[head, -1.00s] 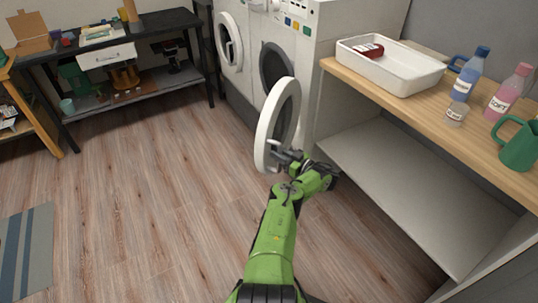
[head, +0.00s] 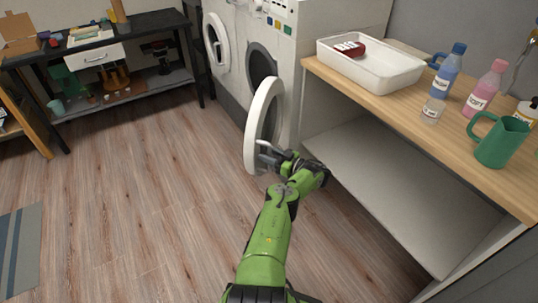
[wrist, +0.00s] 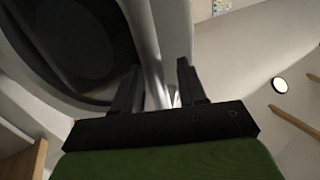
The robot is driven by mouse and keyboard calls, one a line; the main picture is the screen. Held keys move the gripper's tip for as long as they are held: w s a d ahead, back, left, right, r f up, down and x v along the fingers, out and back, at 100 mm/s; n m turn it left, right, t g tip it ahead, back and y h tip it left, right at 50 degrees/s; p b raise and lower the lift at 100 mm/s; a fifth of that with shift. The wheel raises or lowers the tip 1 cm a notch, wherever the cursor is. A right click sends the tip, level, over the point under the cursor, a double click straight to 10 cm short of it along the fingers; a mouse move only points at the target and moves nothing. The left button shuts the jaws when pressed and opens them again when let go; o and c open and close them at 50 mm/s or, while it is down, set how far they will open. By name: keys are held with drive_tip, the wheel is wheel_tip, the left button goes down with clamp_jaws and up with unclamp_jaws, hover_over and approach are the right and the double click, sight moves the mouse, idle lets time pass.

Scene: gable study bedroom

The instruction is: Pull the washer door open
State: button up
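The washer door (head: 256,117), a white ring seen nearly edge-on, stands swung wide open from the right-hand washer (head: 284,52). The washer's dark round opening (head: 262,66) shows behind it. My gripper (head: 268,154) is at the door's lower part, at the grey handle. In the wrist view its two dark fingers (wrist: 159,80) stand a little apart, one on each side of a pale bar at the door's rim, and seem shut on it. The exact contact is hard to see. The door's dark inside shows at upper left in the wrist view (wrist: 80,45).
A wooden counter (head: 400,110) with a white tub (head: 385,75), bottles and a green mug (head: 500,141) is close on the right. Another washer door (head: 217,43) hangs open behind. A black bench (head: 150,24) stands at the back left.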

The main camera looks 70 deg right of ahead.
drive_tip(key=s+a+p, duration=0.2)
drive_tip(key=s+p, duration=0.1)
drive_tip(key=s, duration=1.2)
drive_tip(key=shift+s+a, duration=0.25)
drive_tip(key=shift+a, duration=0.05)
